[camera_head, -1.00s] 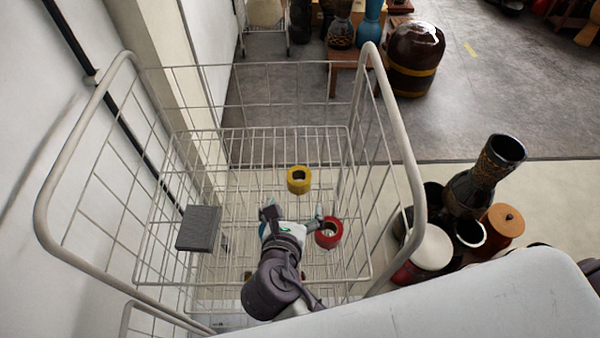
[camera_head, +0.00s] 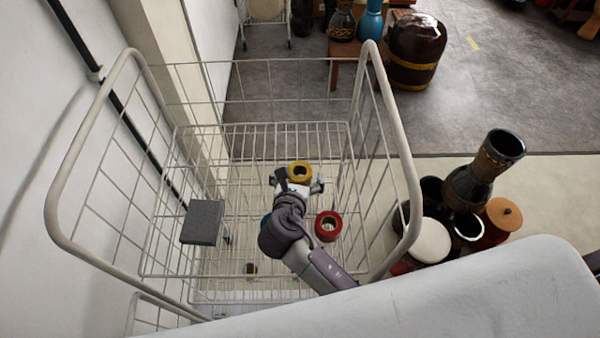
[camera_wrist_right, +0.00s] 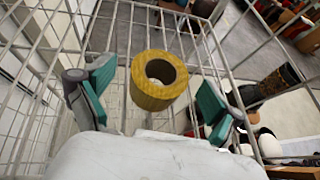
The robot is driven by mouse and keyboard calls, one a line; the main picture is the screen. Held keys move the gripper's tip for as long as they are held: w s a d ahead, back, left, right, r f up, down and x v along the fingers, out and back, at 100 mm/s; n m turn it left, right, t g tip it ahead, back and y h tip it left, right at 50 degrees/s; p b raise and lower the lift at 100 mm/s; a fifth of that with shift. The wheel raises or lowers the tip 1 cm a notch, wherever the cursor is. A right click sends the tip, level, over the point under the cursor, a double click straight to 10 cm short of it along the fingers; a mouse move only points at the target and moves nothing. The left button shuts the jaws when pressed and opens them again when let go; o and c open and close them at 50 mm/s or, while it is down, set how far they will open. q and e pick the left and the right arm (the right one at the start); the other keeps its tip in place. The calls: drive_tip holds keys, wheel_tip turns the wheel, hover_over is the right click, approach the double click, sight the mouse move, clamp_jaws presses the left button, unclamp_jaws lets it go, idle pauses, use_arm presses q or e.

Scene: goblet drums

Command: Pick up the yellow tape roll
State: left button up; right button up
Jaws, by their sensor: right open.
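The yellow tape roll (camera_head: 300,171) lies in the wire basket (camera_head: 250,127), towards its far side. In the right wrist view the yellow tape roll (camera_wrist_right: 157,82) sits between the two teal fingertips, with gaps on both sides. My right gripper (camera_head: 299,183) is open and just at the near side of the roll, its fingers spread to either side. The right gripper (camera_wrist_right: 155,95) holds nothing. My left gripper is not in view.
A red tape roll (camera_head: 328,226) lies in the basket close to my right arm. A grey box (camera_head: 202,222) is at the basket's left. Tall wire sides and a thick rim surround the space. Drums (camera_head: 481,170) stand outside at the right.

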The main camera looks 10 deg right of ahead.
drive_tip(key=c, duration=1.2)
